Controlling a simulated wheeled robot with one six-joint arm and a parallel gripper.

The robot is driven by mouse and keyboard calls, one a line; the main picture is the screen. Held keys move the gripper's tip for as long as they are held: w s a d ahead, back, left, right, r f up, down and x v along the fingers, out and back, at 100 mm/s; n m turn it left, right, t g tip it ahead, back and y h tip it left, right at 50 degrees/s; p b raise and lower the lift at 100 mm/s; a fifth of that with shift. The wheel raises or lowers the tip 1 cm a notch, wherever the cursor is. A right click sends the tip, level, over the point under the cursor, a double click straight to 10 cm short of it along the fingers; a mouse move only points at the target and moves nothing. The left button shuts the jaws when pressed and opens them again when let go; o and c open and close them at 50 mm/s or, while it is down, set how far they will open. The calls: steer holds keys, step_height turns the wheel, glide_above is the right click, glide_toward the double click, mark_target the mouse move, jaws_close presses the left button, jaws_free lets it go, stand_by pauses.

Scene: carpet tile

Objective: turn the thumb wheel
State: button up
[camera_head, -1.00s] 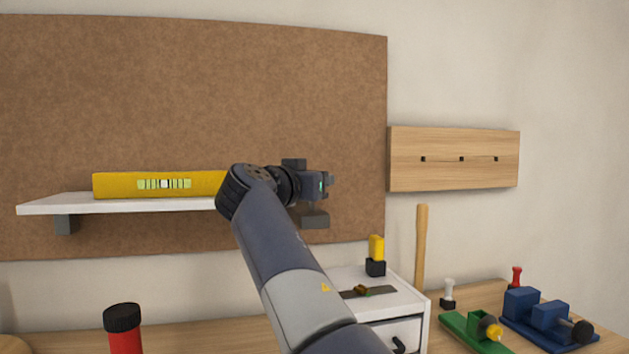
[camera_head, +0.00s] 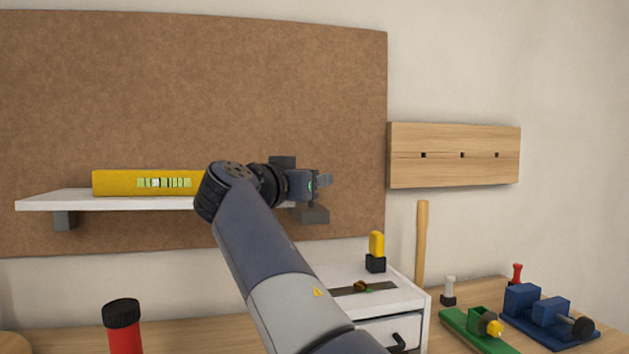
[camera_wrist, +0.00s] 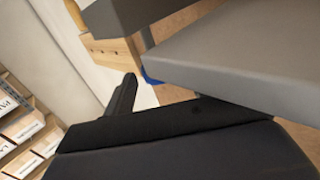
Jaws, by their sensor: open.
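A flat dark strip (camera_head: 350,290) lies on top of the white drawer cabinet (camera_head: 410,297). My gripper (camera_head: 326,181) is open and empty, in front of the brown board, above and a little left of the cabinet. The wrist view shows its dark parts close up, with no thumb wheel visible there.
A shelf (camera_head: 50,201) holds a yellow level (camera_head: 115,183). A yellow-handled tool (camera_head: 376,245), a wooden handle (camera_head: 422,240) and a blue vise (camera_head: 550,318) stand at the right. A red bottle (camera_head: 124,338) stands at front left. Labelled boxes (camera_wrist: 22,125) show in the wrist view.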

steer(key=v, duration=0.7)
